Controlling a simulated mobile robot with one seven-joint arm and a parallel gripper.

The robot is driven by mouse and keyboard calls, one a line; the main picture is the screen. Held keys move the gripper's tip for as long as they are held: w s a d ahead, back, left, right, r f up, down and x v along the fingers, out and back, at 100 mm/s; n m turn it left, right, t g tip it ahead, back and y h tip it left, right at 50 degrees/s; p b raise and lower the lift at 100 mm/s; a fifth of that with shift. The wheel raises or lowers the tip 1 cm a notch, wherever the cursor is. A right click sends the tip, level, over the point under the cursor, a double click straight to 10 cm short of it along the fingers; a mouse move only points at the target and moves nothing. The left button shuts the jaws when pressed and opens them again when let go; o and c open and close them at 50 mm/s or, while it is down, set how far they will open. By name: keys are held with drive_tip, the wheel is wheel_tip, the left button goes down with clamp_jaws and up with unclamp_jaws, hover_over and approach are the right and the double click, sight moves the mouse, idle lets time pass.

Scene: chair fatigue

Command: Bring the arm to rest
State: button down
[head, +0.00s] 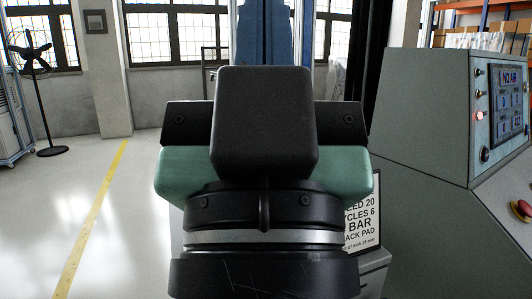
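My gripper (265,120) fills the middle of the head view, seen close up from behind. It rises from a black wrist with a pale silver band at the bottom of the picture. It has a wide green body, a black bar with a screw at each side, and a large black block in front. Its fingers are hidden behind these parts, so I cannot see whether they are open or hold anything. The rest of my arm is mostly out of view.
A grey control cabinet (430,120) with a "NO AIR" screen (497,104) stands close on the right. A blue upright panel (264,38) and a partly hidden printed sign (362,214) are behind my gripper. A fan (40,95) stands far left.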

wheel_tip(320, 180, up, 33)
drive_tip(key=p, duration=3)
drive_tip(key=shift+p, duration=0.4)
